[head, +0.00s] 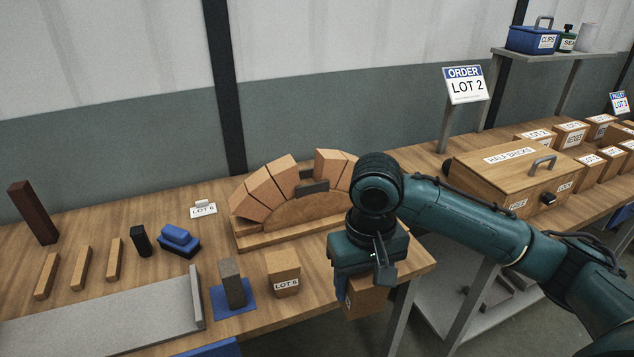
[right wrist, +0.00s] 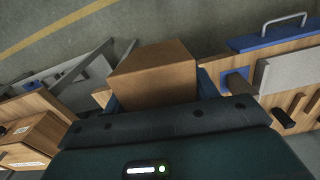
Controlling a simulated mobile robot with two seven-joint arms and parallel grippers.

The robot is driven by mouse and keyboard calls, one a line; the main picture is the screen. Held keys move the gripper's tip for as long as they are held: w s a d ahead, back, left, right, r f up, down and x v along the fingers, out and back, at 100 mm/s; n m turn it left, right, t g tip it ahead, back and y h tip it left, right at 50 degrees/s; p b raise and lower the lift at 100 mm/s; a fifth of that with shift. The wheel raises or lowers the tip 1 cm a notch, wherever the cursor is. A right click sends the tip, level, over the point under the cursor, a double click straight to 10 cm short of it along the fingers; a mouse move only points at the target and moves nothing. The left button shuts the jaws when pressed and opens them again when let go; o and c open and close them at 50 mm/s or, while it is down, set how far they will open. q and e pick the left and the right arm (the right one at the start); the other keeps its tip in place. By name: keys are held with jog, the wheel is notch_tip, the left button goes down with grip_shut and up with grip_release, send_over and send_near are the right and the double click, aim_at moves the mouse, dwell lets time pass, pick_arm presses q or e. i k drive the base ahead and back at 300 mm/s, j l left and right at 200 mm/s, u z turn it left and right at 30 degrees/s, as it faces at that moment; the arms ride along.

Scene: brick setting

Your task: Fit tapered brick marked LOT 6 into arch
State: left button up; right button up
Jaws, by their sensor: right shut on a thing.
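My right gripper (head: 367,280) is shut on a tan brick (head: 368,302) and holds it at the bench's front edge, right of the label-fronted brick. The held brick (right wrist: 153,73) shows between the fingers in the right wrist view; its label is mostly hidden. The arch (head: 275,212) stands on a wooden base behind and left of the gripper. Tapered bricks line its left side and upper right; a gap with a dark grey piece (head: 312,188) lies near its top. My arm hides its right end. A card reading LOT 6 (head: 203,210) stands left of the arch.
A grey tray (head: 110,315) lies left. A HALF BRICKS box (head: 510,175) and an ORDER LOT 2 sign (head: 465,85) stand right.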

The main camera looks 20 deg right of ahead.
aim_at(296, 203)
jog(key=i+l, duration=0.1)
jog(key=l, duration=0.35)
jog(key=i+l+u, duration=0.1)
jog(key=l, duration=0.35)
jog(key=i+l, duration=0.1)
jog(key=l, duration=0.35)
jog(key=i+l, duration=0.1)
jog(key=l, duration=0.35)
jog(key=i+u, duration=0.1)
jog(key=u, duration=0.25)
jog(key=i+j+u, duration=0.1)
jog(key=u, duration=0.3)
jog(key=i+u, duration=0.1)
jog(key=u, duration=0.25)
jog(key=i, duration=0.2)
